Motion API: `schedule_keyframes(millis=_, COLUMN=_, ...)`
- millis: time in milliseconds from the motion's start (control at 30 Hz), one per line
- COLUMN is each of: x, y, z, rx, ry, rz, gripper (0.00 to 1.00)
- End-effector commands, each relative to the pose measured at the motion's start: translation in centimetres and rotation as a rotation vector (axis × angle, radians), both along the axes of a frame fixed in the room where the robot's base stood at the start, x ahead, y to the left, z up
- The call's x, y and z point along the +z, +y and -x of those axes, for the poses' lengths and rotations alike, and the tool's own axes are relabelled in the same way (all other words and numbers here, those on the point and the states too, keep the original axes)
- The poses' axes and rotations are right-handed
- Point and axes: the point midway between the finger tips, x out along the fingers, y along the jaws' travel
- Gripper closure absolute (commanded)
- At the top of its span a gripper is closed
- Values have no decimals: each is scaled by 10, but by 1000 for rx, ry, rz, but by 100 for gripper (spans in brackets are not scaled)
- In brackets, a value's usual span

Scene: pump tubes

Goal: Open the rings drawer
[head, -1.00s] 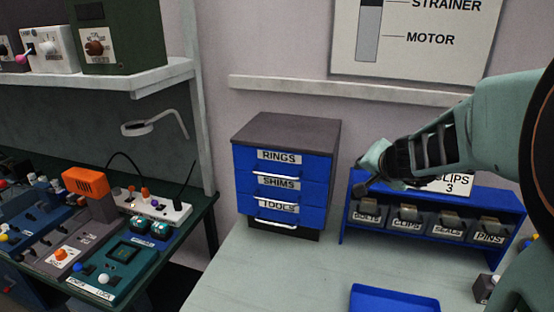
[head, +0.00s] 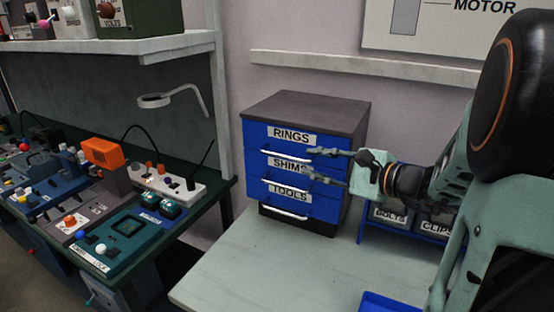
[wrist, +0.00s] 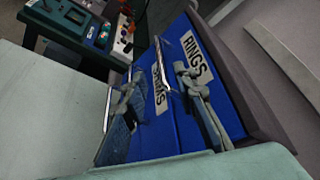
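The rings drawer (head: 255,140) is the top drawer of a small blue cabinet with a dark grey top, and it looks shut. Its label reads RINGS, and its bar handle (head: 285,157) runs below the label. My gripper (head: 313,163) reaches in from the right, in front of the cabinet, near the right end of that handle. Its two fingers are apart, one above the other, with nothing held. In the wrist view the open gripper (wrist: 155,88) has the rings handle (wrist: 162,62) between its fingers' directions, beyond the tips; contact cannot be told.
The shims drawer (head: 256,168) and tools drawer (head: 262,192) sit below, both looking shut. A blue rack of labelled bins (head: 390,213) stands right of the cabinet, partly behind my arm. A blue tray (head: 385,303) lies at the front. The table (head: 250,265) before the cabinet is clear.

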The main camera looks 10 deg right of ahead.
Motion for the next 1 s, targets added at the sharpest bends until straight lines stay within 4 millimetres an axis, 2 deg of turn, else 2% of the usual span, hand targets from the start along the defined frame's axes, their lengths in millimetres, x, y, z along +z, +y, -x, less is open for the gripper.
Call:
schedule_keyframes(millis=167, x=-4, y=15, z=-19, rx=6, ry=1, rz=-2, gripper=74)
schedule_keyframes(millis=400, x=-14, y=41, z=-56, rx=5, ry=1, rz=-2, gripper=74)
schedule_keyframes(millis=600, x=-19, y=55, z=-77, rx=4, ry=0, rz=0, gripper=74)
schedule_keyframes(millis=1000, x=-22, y=59, z=-84, rx=1, ry=0, rz=2, gripper=74)
